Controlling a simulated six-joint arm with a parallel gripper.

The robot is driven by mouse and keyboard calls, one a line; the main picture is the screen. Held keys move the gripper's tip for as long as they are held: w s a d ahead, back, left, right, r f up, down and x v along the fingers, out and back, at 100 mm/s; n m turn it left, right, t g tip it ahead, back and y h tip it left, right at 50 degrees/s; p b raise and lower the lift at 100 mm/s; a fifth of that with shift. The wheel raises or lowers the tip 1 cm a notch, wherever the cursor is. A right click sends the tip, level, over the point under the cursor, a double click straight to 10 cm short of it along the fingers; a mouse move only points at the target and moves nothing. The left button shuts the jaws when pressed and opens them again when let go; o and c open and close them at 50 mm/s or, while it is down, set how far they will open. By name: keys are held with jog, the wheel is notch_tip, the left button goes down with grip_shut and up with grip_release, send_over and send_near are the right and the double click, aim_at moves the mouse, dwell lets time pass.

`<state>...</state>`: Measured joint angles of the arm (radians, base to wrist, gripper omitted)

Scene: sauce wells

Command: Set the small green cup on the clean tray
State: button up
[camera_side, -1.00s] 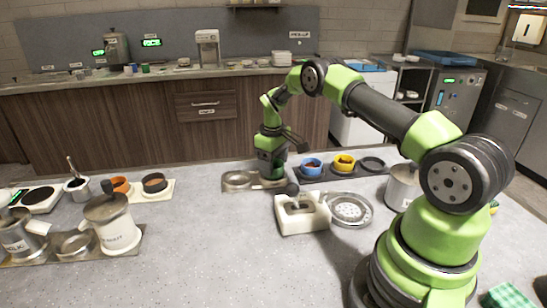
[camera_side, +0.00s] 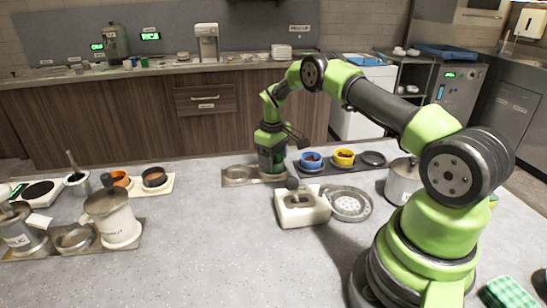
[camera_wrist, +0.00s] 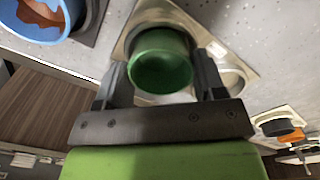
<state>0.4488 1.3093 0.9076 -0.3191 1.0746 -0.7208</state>
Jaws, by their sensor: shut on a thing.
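The small green cup (camera_wrist: 160,62) sits between the two fingers of my gripper (camera_wrist: 161,80) in the wrist view, with its open mouth toward the camera. My gripper is shut on it. Beneath and around the cup is a metal tray (camera_wrist: 222,52) with round wells. The cup overlaps one well in the view; I cannot tell whether it touches the tray. In the side view my gripper (camera_side: 272,162) is low over the right part of that metal tray (camera_side: 229,184), and the cup is hard to tell from my green arm.
A dark tray (camera_side: 327,169) with a blue cup (camera_side: 311,160) and a yellow cup (camera_side: 344,157) stands close on the right. A white block-shaped device (camera_side: 303,212) and a round perforated dish (camera_side: 349,204) are in front. Pots and other cups stand at left. The centre-left counter is clear.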

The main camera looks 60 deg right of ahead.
jog(key=shift+f, duration=0.3)
jog(key=o, duration=1)
jog(key=shift+r, duration=0.1)
notch_tip(320, 180, up, 8)
